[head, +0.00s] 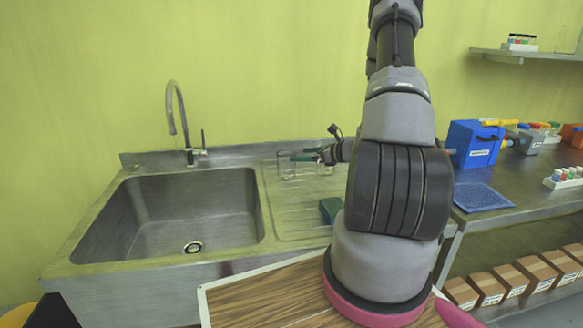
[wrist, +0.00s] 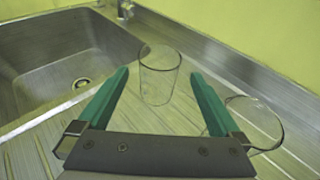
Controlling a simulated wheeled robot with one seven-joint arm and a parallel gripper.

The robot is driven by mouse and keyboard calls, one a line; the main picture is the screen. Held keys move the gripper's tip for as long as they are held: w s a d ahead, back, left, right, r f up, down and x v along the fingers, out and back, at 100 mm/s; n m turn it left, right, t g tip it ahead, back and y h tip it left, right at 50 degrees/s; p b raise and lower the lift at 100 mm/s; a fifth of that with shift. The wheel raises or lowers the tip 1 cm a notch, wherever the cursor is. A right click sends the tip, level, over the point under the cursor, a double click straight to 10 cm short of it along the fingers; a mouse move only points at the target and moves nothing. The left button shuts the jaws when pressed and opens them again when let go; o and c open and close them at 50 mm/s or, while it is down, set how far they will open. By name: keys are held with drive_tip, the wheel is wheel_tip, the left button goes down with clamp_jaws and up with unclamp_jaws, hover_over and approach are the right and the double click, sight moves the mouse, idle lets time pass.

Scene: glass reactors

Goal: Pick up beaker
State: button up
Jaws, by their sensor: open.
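A clear glass beaker (wrist: 159,77) stands upright on the ribbed drainboard, ahead of my gripper and between the lines of its fingers in the wrist view. It also shows in the head view (head: 286,168), left of my gripper. My gripper (wrist: 158,85) has green fingers spread wide apart, with nothing held between them. In the head view my gripper (head: 298,156) is small and partly overlaps the glassware. A second clear glass vessel (wrist: 258,122) is beside the right finger, partly hidden by it. Whether either finger touches glass is not clear.
The steel sink basin (head: 170,215) with its faucet (head: 178,125) lies left of the drainboard (head: 290,215). A blue device (head: 474,144) stands on the right bench. A raised steel backsplash (wrist: 240,70) runs behind the glassware.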

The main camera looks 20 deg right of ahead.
sight(286, 165)
drive_tip(key=x, duration=0.8)
drive_tip(key=shift+f, duration=0.15)
drive_tip(key=c, duration=1.2)
